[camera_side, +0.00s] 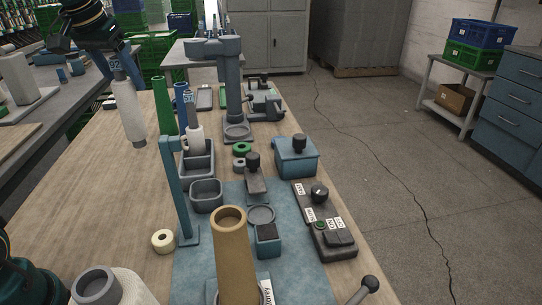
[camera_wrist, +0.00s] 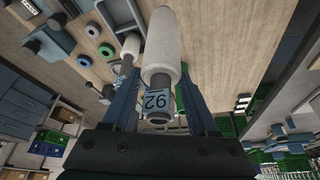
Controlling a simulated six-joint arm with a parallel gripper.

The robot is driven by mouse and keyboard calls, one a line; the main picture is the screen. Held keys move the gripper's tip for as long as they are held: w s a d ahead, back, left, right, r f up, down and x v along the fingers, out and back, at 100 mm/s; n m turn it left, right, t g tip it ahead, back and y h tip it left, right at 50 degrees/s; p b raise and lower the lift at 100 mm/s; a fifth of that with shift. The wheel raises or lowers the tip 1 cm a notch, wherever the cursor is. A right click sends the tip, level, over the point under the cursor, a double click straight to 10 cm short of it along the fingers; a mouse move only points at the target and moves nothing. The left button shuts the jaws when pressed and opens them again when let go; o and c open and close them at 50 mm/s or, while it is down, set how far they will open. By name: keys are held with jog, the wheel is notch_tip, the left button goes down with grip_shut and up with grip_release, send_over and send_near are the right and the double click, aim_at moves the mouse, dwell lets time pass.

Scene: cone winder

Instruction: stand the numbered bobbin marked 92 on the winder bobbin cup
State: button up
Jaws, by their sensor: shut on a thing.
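My gripper (camera_side: 113,66) is at the upper left in the side view, shut on the top of a bobbin wound with white yarn (camera_side: 130,112). The bobbin hangs nearly upright, slightly tilted, with its grey lower end clear above the wooden table. In the wrist view the same bobbin (camera_wrist: 163,60) lies between the fingers (camera_wrist: 158,100), and its blue label reads 92. A round grey cup-like ring (camera_side: 262,215) sits on the blue mat, behind the tan cone (camera_side: 233,255); I cannot tell surely whether it is the winder bobbin cup. My gripper is far from it.
A teal post (camera_side: 172,190) stands at the mat's left edge. Another white bobbin (camera_side: 193,138) stands in a grey divided tray (camera_side: 199,172), beside green and blue tubes (camera_side: 163,105). A grey bin (camera_side: 206,196), tape roll (camera_side: 163,241) and control panel (camera_side: 325,220) lie nearby.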

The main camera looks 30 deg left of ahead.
jog(key=w+d+f+m, duration=0.1)
jog(key=d+f+m, duration=0.1)
jog(key=d, duration=0.6)
jog(key=w+d+f+m+h, duration=0.1)
jog(key=w+d+f+m, duration=0.1)
jog(key=d, duration=0.7)
jog(key=shift+w+f+t+h, duration=0.25)
jog(key=shift+f+t+h, duration=0.05)
jog(key=shift+f, duration=0.55)
jog(key=shift+a+f, duration=0.1)
jog(key=shift+f, duration=1.3)
jog(key=shift+f, duration=0.85)
